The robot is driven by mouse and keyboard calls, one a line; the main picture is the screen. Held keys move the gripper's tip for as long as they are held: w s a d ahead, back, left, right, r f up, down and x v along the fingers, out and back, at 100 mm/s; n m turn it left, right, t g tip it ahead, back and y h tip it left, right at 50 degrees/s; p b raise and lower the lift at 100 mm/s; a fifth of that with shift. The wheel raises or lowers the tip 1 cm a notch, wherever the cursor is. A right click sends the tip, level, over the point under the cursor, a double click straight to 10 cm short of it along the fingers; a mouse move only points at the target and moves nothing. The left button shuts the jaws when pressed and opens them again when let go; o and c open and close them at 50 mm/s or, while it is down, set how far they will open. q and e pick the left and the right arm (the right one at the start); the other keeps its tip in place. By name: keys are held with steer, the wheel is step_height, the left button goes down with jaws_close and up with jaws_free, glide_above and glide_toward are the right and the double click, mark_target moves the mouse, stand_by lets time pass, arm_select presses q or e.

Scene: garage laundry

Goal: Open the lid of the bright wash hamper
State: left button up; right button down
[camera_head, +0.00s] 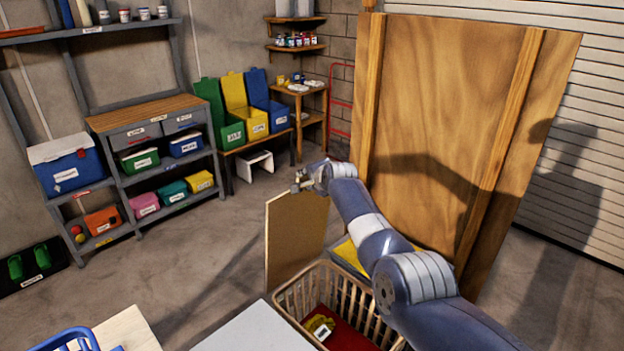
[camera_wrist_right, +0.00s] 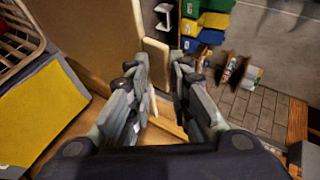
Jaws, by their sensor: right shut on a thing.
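The hamper (camera_head: 345,290) is a beige slatted basket at the bottom middle of the head view, with red cloth and a small yellow item inside. Its lid (camera_head: 295,240), a flat tan panel, stands raised steeply at the far left side, and the hamper's top is open. My right gripper (camera_head: 303,182) is at the lid's top edge. In the right wrist view, the fingers (camera_wrist_right: 161,68) are shut on a pale piece at the edge of the lid (camera_wrist_right: 95,40); whether it is a handle I cannot tell. My left gripper is not in view.
A tall wooden panel (camera_head: 435,110) stands right behind my right arm. A yellow-topped thing (camera_head: 350,257) sits behind the hamper. A pale flat surface (camera_head: 250,330) lies in front of it. Shelves with bins (camera_head: 150,125) line the left; the floor (camera_head: 190,260) between is clear.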

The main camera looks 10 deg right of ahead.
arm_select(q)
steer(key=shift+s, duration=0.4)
arm_select(e)
steer(key=shift+d+r, duration=0.1)
steer(key=shift+r, duration=0.1)
steer(key=c, duration=1.8)
jaws_free()
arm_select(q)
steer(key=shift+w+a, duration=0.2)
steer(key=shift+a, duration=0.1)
arm_select(e)
steer(key=shift+o, duration=0.2)
steer(key=shift+s, duration=0.1)
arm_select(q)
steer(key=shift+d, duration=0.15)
arm_select(e)
steer(key=v, duration=1.1)
steer(key=shift+s+r, duration=0.2)
steer(key=shift+s, duration=0.15)
steer(key=shift+d, duration=0.15)
